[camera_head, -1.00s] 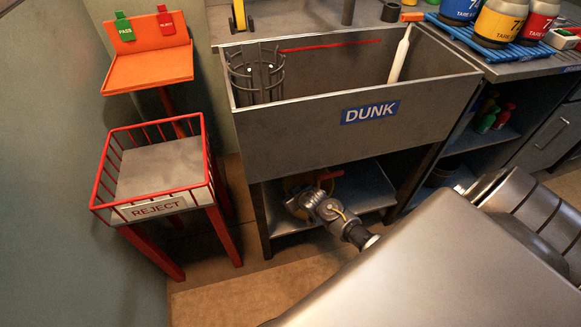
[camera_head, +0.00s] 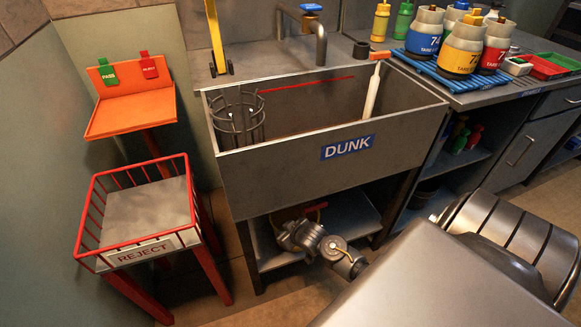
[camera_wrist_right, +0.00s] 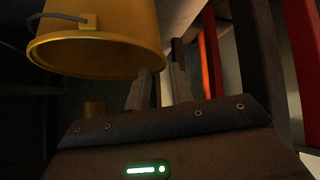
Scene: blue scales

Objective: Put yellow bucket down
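The yellow bucket (camera_wrist_right: 95,40) fills the upper left of the right wrist view, with its wide rim turned toward the lower edge and a dark wire handle at its left. My right gripper (camera_wrist_right: 162,80) has its two fingers apart, with a narrow gap between them and nothing seen in it. The left finger overlaps the bucket's rim in the picture; I cannot tell if they touch. In the head view my right gripper (camera_head: 288,234) is under the sink, by the lower shelf. Its fingertips are hidden there, and the bucket is mostly or wholly hidden. My left gripper is out of view.
The sink (camera_head: 290,180) marked DUNK overhangs the lower shelf (camera_head: 350,222). A blue rack (camera_head: 440,72) with several jars is on the right counter. Red posts (camera_wrist_right: 210,60) show near my right gripper.

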